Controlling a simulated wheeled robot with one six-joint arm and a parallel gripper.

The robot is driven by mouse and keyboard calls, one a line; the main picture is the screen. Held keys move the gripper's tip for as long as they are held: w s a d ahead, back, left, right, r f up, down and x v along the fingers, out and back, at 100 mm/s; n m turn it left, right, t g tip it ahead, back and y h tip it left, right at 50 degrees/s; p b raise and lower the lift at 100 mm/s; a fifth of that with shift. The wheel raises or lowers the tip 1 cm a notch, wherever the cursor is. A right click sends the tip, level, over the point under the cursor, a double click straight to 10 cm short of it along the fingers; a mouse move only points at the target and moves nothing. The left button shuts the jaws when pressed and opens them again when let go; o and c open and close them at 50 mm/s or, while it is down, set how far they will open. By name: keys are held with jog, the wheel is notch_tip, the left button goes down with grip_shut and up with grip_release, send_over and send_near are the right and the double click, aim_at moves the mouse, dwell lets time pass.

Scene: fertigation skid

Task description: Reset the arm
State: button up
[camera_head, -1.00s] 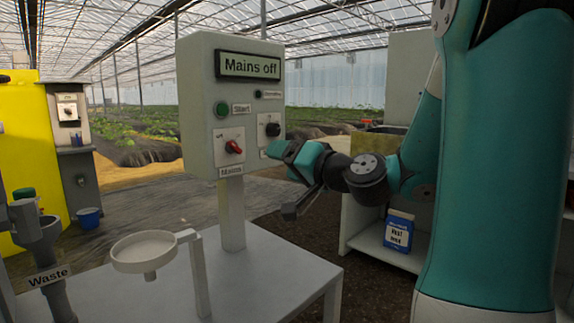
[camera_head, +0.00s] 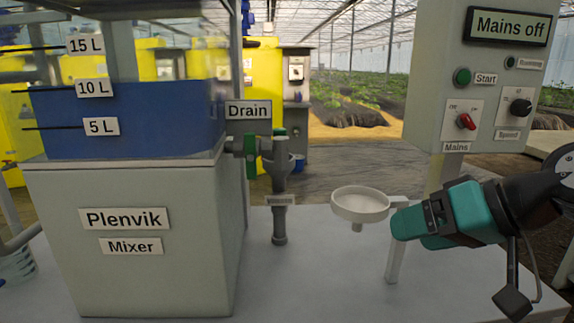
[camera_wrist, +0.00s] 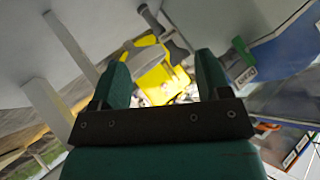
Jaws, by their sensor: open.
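My arm reaches in from the right edge in the head view. My gripper (camera_head: 402,226) has teal fingers pointing left, low beside the white funnel holder and below the control panel (camera_head: 470,80). In the wrist view my gripper (camera_wrist: 162,75) shows two teal fingers spread apart with nothing between them. I cannot tell if the fingers touch the funnel holder. The panel display (camera_head: 507,27) reads "Mains off". The red Mains switch (camera_head: 465,121) and black Speed knob (camera_head: 520,106) are clear of my gripper.
The Plenvik mixer (camera_head: 135,240) with blue liquid (camera_head: 130,120) stands on the left. A green drain valve (camera_head: 251,155) sits above the grey waste pipe (camera_head: 279,185). The white funnel (camera_head: 360,204) is close to my fingers. The bench top (camera_head: 310,280) in front is bare.

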jog(key=s+a+f+n+g+h+p, duration=0.1)
jog(key=s+a+f+n+g+h, duration=0.15)
jog(key=s, duration=0.45)
jog(key=s+a+f+n+g+h, duration=0.1)
jog(key=s+a+n+g, duration=0.1)
jog(key=s+n+g, duration=0.3)
notch_tip(320, 180, up, 31)
jog(key=m+p, duration=0.2)
jog(key=p, duration=2.8)
jog(key=shift+s+t, duration=0.35)
jog(key=shift+s, duration=0.1)
